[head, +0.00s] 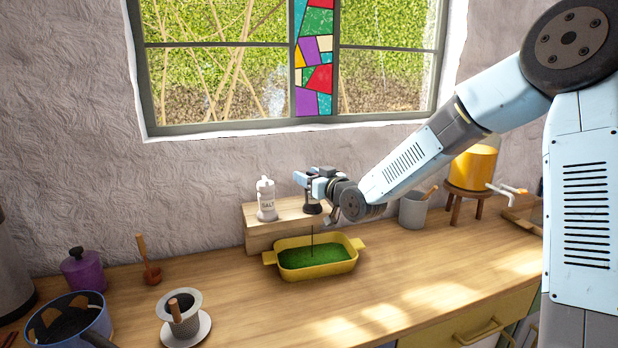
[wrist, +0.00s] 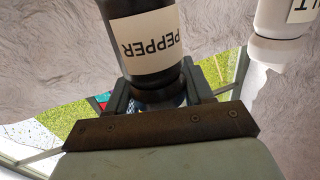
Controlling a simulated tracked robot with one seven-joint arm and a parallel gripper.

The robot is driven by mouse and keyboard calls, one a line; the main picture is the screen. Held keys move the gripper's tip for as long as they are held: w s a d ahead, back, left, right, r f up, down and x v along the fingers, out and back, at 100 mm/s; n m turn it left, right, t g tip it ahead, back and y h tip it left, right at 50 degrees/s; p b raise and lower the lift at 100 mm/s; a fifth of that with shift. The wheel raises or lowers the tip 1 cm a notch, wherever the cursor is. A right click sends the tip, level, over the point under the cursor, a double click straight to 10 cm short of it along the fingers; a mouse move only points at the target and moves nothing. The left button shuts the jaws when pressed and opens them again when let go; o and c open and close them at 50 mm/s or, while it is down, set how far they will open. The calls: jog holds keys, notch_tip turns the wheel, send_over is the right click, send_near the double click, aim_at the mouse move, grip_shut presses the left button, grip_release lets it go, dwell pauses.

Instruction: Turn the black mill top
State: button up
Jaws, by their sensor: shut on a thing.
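The black mill (wrist: 140,45) has a pale label reading PEPPER, inverted in the wrist view. My gripper (wrist: 158,92) is shut around its top end, one finger on each side; the fingers hide part of the top. In the head view my gripper (head: 317,185) is at the mill's upper end, and the mill's dark lower part (head: 312,208) shows below it. A thin dark vertical line runs from below the mill down to the yellow dish (head: 318,273), which holds something green. I cannot tell how far the top is turned.
A white SALT shaker (head: 266,200) stands on the wooden riser (head: 259,239), left of the mill; it also shows in the wrist view (wrist: 277,50). A grey cup (head: 413,211) and a yellow pot (head: 474,165) are at right.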

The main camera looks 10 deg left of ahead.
jog(key=shift+h, duration=0.3)
jog(key=shift+d+m+t+h, duration=0.1)
jog(key=shift+m+t+h, duration=1.3)
jog(key=shift+m+h, duration=0.3)
jog(key=shift+w+d+m+t+h, duration=0.15)
jog(key=shift+m+t+h, duration=0.35)
jog(key=shift+h, duration=0.4)
jog(key=shift+d+m+t+h, duration=0.1)
jog(key=shift+m+t+h, duration=0.2)
jog(key=shift+m+h, duration=0.5)
jog(key=shift+h, duration=0.6)
jog(key=shift+d, duration=0.1)
jog(key=o, duration=1)
jog(key=v, duration=1.3)
jog(key=shift+s+d+f, duration=0.1)
jog(key=shift+s+f, duration=0.05)
jog(key=shift+s, duration=0.15)
